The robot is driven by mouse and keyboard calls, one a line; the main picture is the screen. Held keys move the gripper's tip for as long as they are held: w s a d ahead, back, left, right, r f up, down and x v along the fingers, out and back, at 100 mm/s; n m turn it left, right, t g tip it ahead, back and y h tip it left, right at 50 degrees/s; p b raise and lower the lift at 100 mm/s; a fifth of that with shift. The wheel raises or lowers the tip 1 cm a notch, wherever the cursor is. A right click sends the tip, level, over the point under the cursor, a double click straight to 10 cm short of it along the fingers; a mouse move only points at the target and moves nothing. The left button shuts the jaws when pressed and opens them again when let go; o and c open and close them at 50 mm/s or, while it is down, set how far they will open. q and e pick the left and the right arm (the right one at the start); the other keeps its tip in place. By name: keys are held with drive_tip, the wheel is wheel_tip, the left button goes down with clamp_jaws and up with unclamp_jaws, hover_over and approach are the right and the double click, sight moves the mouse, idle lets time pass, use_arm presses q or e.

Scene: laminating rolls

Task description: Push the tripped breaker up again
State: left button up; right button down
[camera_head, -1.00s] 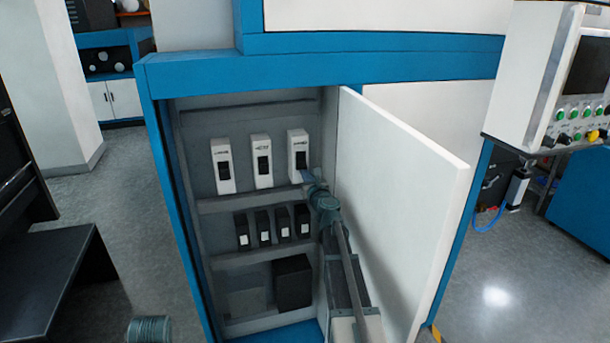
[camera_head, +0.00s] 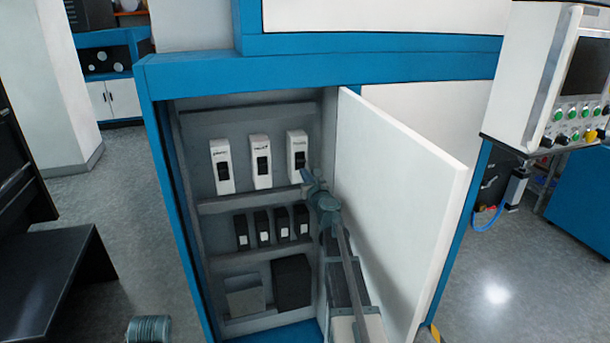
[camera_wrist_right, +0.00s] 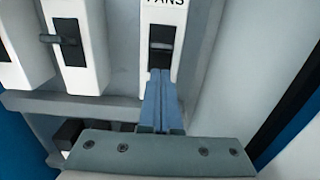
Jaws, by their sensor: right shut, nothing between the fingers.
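Three white breakers with black switches stand in a row inside the open cabinet: left (camera_head: 222,168), middle (camera_head: 261,162) and right (camera_head: 297,142). The right one, labelled FANS, shows in the right wrist view (camera_wrist_right: 178,50) with its lever (camera_wrist_right: 161,46) in a dark slot. The middle breaker's lever (camera_wrist_right: 50,39) sticks out in that view. My right gripper (camera_head: 304,173) is shut and empty. In the right wrist view its fingertips (camera_wrist_right: 160,72) are at the lower end of the FANS slot, just below the lever; I cannot tell whether they touch. My left gripper is out of view.
The open white cabinet door (camera_head: 405,200) stands close to the right of my right arm. A shelf rail (camera_head: 235,204) runs below the breakers, with several small black units (camera_head: 263,228) under it. A control panel (camera_head: 535,75) is at far right.

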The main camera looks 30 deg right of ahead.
drive_tip(key=s+a+r+p, duration=0.2)
drive_tip(key=s+r+p, duration=0.1)
drive_tip(key=s, duration=0.5)
drive_tip(key=shift+s+r+p, duration=0.25)
drive_tip(key=shift+r+p, duration=0.1)
drive_tip(key=shift+p, duration=0.3)
